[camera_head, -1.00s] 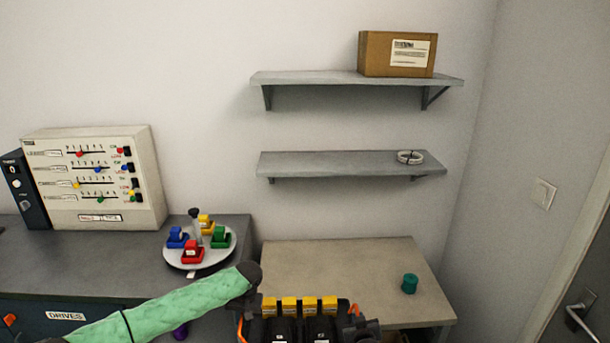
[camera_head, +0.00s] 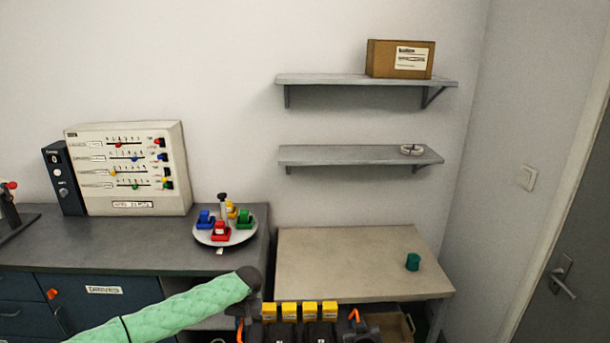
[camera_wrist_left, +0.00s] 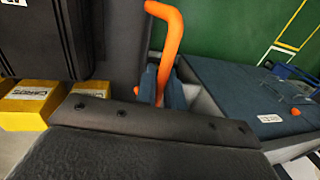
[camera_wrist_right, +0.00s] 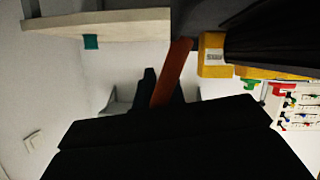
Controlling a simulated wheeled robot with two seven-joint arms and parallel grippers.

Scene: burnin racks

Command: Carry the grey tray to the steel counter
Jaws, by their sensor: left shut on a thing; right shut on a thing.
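The grey tray (camera_wrist_left: 115,65) is held low in front of me, mostly below the head view. My left gripper (camera_wrist_left: 160,88) is shut on the tray's orange handle (camera_wrist_left: 168,40). My right gripper (camera_wrist_right: 160,90) is shut on the opposite handle (camera_wrist_right: 172,70), which looks darker orange there. A pale-topped counter (camera_head: 345,255) stands against the wall beyond the tray. A dark grey counter (camera_head: 110,245) with drawers stands to its left; I cannot tell which is steel.
A teal cylinder (camera_head: 412,262) stands at the pale top's right; the rest of that top is clear. A round carousel (camera_head: 212,238) with coloured blocks and a slider panel (camera_head: 130,165) occupy the dark counter. Two wall shelves hang above; a door (camera_head: 575,240) is at right.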

